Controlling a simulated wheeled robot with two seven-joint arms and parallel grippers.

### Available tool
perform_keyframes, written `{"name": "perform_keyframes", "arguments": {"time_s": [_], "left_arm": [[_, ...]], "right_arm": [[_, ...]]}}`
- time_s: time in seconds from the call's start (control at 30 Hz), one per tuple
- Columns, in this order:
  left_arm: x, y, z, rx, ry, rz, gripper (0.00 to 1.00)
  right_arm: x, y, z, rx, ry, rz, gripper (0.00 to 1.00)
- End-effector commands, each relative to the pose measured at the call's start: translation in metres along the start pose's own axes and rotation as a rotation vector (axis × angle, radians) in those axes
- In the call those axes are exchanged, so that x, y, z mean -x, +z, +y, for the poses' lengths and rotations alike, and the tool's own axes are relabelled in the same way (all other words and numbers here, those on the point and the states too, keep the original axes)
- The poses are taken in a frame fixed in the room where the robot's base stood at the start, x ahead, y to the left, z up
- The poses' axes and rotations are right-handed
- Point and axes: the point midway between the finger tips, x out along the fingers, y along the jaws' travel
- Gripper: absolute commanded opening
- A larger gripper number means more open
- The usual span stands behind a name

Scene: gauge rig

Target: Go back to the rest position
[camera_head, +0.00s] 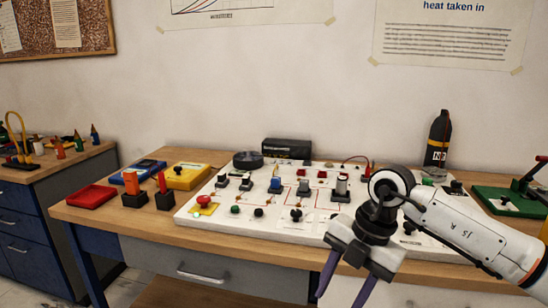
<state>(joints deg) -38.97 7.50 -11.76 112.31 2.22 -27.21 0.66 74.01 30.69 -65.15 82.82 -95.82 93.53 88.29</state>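My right arm comes in from the right edge, and my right gripper (340,298) hangs in front of the bench's front edge, at the lower right of the gauge board. Its two dark fingers point down and stand apart, with nothing visible between them. The lower end of one finger is cut off by the bottom of the picture. The white gauge board (274,226) lies on the wooden bench (150,222), and my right arm and gripper hide part of its right side. My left gripper is not in view.
On the bench are a red tray (91,196), a yellow box (187,176), a blue box (143,171), a black N2 bottle (438,143) and a green base (508,201) at right. A side bench (58,174) with drawers stands at left.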

Motion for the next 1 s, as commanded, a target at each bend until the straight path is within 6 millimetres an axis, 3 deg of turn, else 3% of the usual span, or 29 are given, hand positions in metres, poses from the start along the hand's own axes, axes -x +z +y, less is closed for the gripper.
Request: {"name": "perform_keyframes", "arguments": {"time_s": [0.03,0.17,0.2,0.3,0.4,0.47,0.53,0.67,0.77,0.83,0.9,1.0], "left_arm": [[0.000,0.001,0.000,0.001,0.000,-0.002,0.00],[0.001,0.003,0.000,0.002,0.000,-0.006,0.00],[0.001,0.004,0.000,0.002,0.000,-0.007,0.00],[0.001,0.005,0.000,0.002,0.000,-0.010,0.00],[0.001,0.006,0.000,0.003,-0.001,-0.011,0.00],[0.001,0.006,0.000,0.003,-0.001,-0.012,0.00],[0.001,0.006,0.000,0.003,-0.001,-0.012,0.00],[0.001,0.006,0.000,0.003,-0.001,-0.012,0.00],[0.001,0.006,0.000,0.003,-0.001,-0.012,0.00],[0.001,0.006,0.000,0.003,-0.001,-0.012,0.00],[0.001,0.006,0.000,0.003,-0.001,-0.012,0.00],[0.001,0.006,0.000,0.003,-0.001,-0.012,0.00]], "right_arm": [[-0.024,-0.031,0.010,0.053,0.056,0.112,0.45],[-0.056,-0.119,0.043,0.164,0.294,0.426,0.45],[-0.058,-0.146,0.053,0.176,0.389,0.523,0.45],[-0.048,-0.195,0.076,0.152,0.639,0.731,0.45],[-0.028,-0.216,0.095,0.044,0.895,0.880,0.45],[-0.016,-0.215,0.102,-0.059,1.044,0.938,0.45],[-0.006,-0.201,0.106,-0.211,1.202,0.974,0.45],[-0.013,-0.151,0.094,-0.569,1.426,0.943,0.45],[-0.044,-0.105,0.064,-0.889,1.510,0.846,0.45],[-0.077,-0.078,0.032,-1.116,1.514,0.750,0.45],[-0.112,-0.060,-0.004,-1.315,1.479,0.652,0.45],[-0.163,-0.050,-0.060,-1.558,1.378,0.515,0.45]]}}
